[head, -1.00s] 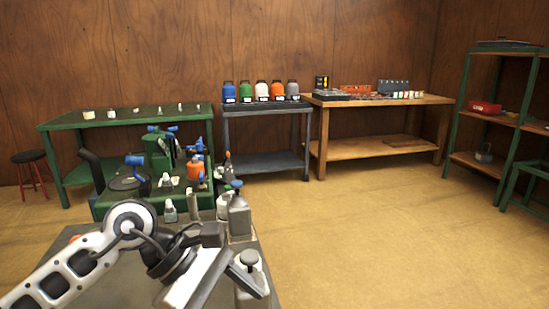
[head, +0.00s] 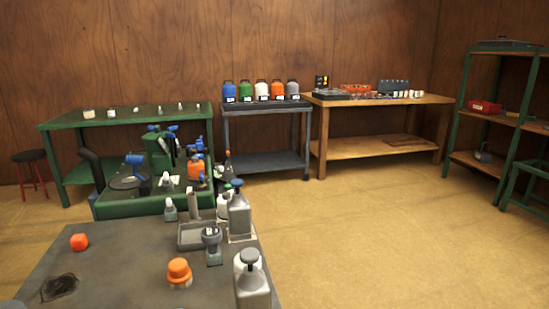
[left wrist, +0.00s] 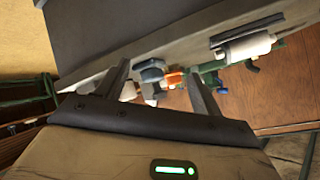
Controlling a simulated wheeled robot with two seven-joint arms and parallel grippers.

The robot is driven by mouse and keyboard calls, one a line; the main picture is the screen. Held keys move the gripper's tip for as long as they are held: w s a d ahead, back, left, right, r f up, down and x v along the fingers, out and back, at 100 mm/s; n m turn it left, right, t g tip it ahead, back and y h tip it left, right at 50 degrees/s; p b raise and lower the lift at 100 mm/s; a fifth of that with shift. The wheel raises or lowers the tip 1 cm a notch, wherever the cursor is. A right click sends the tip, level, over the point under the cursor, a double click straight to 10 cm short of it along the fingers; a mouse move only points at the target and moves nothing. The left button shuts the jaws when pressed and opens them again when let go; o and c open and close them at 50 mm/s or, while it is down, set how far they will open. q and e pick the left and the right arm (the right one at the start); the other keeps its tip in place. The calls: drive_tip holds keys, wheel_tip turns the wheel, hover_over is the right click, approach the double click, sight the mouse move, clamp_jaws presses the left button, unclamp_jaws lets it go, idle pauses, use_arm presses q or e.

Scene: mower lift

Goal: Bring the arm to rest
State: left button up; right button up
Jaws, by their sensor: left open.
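My left gripper (left wrist: 157,70) shows only in the left wrist view. Its two dark fingers stand apart and nothing is between them at close range. My left arm is out of the head view. The wrist view is tilted, with the grey underside or edge of a surface across its top and some blurred blue and orange items beyond the fingers. My right gripper is in neither view.
Floor (head: 390,240) at right is clear.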

use_arm(q)
drive_tip(key=s+f+n+g+h, duration=0.1)
drive_tip(key=s+f+n+g, duration=0.1)
drive_tip(key=s+f+g, duration=0.35)
drive_tip(key=s+f+n+g, duration=0.2)
drive_tip(key=s+f, duration=0.1)
drive_tip(key=s, duration=0.6)
drive_tip(key=w+d+f+t+h, duration=0.3)
drive_tip(key=w+d+t, duration=0.3)
drive_tip(key=t, duration=0.1)
drive_tip(key=shift+w+d+m, duration=0.3)
drive_tip(key=shift+w, duration=0.1)
